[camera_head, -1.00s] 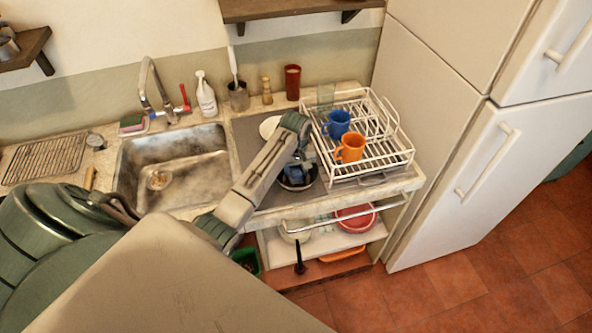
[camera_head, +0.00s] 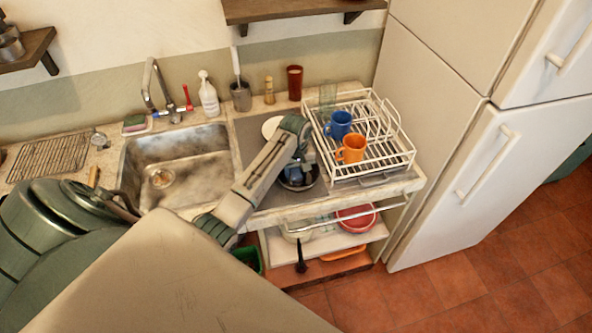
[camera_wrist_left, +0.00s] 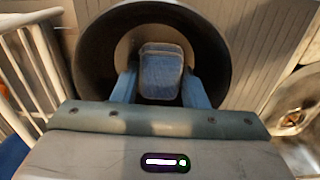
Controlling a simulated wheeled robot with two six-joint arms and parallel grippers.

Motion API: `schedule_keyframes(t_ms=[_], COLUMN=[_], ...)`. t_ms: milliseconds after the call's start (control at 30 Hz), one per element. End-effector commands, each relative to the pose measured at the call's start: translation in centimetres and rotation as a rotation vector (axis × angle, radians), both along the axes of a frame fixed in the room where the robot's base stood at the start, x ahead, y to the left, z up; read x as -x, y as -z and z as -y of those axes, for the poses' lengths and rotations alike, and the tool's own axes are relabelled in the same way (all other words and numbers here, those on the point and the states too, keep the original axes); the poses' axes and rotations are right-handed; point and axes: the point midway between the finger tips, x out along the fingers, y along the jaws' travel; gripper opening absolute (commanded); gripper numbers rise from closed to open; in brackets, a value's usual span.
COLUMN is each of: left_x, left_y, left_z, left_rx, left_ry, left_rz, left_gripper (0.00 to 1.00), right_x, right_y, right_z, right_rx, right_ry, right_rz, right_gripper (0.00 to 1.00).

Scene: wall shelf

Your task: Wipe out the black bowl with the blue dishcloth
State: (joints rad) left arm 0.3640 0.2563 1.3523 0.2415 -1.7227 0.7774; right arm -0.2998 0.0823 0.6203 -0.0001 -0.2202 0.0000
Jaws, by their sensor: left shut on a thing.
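The black bowl (camera_head: 311,178) stands on the grey mat beside the dish rack, partly covered by my left arm. It also shows in the left wrist view (camera_wrist_left: 97,50) as a dark round rim with a brownish inside. My left gripper (camera_wrist_left: 161,88) reaches down into the bowl and is shut on the blue dishcloth (camera_wrist_left: 161,72). The folded cloth sits between the two fingers over the bowl's middle. In the head view the cloth is hard to tell from the gripper (camera_head: 297,177). I cannot tell whether the cloth touches the bowl. My right gripper is not in view.
A white wire rack (camera_head: 398,165) with a blue mug (camera_head: 338,125) and an orange mug (camera_head: 350,149) stands close on the right. A white plate (camera_head: 271,127) lies behind the bowl. The sink (camera_head: 178,165) is on the left. The fridge (camera_head: 450,180) stands at the right.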

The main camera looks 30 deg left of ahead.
Motion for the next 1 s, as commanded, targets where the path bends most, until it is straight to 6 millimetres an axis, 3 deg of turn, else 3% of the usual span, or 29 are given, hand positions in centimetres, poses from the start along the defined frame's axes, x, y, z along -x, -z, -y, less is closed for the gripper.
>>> schedule_keyframes(t_ms=[567, 1000], left_x=[-0.6, -1.2], left_y=[0.0, 0.1], left_z=[1.1, 0.4], left_rx=[0.001, -0.001], left_ry=[0.000, -0.001], left_rz=[-0.001, -0.001], left_gripper=[0.21, 0.21], right_x=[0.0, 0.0], right_y=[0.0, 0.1], right_z=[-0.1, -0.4], right_rx=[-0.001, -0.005], right_ry=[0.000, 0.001], right_rz=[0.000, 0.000], right_gripper=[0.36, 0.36])
